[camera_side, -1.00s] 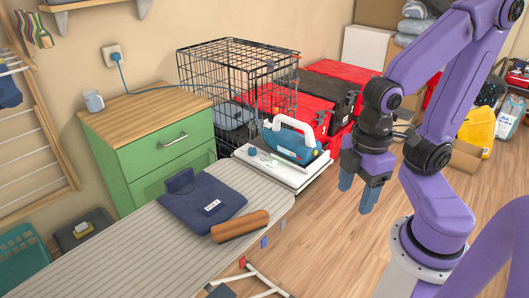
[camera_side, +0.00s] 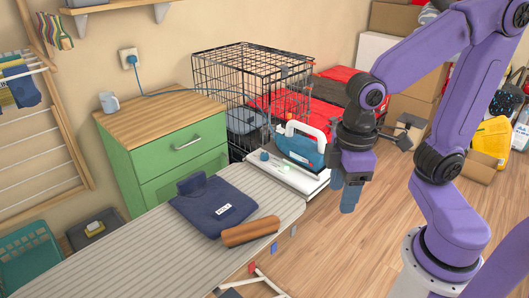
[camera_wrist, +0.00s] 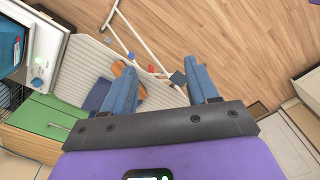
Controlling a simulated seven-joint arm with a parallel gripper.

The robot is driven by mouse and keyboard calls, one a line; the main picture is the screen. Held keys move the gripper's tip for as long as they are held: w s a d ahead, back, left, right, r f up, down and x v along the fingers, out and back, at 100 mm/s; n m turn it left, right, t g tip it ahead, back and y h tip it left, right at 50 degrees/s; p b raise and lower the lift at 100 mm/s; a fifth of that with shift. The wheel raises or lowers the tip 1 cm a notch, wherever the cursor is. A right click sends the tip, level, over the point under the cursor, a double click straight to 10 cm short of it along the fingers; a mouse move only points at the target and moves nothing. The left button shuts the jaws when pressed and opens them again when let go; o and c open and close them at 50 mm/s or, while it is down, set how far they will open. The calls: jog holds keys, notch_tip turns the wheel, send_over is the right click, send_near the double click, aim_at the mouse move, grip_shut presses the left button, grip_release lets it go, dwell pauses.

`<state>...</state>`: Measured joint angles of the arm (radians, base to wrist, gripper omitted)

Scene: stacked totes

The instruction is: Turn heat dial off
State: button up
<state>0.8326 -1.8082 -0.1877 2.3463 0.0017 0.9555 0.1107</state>
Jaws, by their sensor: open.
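A blue iron with a white handle (camera_side: 303,147) rests on a white base (camera_side: 290,178) at the end of the ironing board. A small round teal knob (camera_side: 264,155), which may be the heat dial, sits on the base's top; its setting is too small to read. In the wrist view the iron (camera_wrist: 9,45) and base (camera_wrist: 52,57) are at the left edge, partly cut off. My gripper (camera_side: 343,196) is to the right of the base, apart from it, with blue fingers pointing down. In the wrist view my gripper (camera_wrist: 162,72) is open and empty.
A folded navy garment (camera_side: 213,204) and a brown roll (camera_side: 250,232) lie on the striped ironing board (camera_side: 130,255). A green cabinet (camera_side: 180,160) and black wire crate (camera_side: 215,75) stand behind. A blue cord runs from the wall outlet (camera_side: 130,58).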

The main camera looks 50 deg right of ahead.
jog(key=w+d+r+m, duration=0.1)
jog(key=w+m, duration=1.3)
jog(key=w, duration=1.5)
jog(key=m, duration=1.3)
send_over(265, 153)
notch_tip(265, 153, down, 6)
jog(key=shift+n, duration=0.3)
notch_tip(265, 153, down, 17)
jog(key=shift+a+f, duration=0.1)
jog(key=shift+a, duration=0.05)
jog(key=c, duration=1)
